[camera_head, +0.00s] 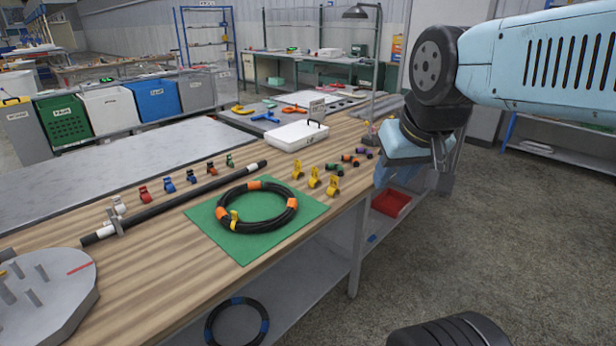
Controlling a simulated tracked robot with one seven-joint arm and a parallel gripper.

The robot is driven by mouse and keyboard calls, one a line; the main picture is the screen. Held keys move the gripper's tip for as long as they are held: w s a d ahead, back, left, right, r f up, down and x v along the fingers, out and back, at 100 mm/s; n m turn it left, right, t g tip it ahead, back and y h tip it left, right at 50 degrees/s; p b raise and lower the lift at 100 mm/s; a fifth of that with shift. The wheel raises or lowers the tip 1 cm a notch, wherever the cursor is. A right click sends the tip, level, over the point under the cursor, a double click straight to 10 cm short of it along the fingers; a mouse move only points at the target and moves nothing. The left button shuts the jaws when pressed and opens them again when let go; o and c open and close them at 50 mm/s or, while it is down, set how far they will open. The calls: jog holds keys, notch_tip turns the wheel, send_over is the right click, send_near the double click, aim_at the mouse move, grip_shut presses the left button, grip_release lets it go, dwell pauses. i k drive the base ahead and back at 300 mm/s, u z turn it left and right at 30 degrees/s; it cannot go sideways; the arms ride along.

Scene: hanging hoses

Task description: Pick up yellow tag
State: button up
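A small yellow tag-like piece (234,217) sits on the near left part of a black hose coil (268,223) with orange bands. The coil lies flat on a green mat (222,237) on the wooden workbench. Three yellow clip-like pieces stand on bare wood right of the coil: a far one (297,170), a middle one (314,178) and a near one (332,187). I cannot tell which of these yellow pieces is the tag. My gripper (400,172) hangs beyond the bench's right edge, away from the yellow pieces. Its fingers are not clear.
Green, orange and purple clips (348,159) stand near the right edge. A black rod (185,199) lies behind the mat with red and blue clips behind it. A white case (296,136) stands farther back. A grey pegged disc (45,295) is at front left.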

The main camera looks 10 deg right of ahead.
aim_at(314, 171)
jog(key=u, duration=0.05)
jog(key=i, duration=1)
jog(key=z, duration=0.05)
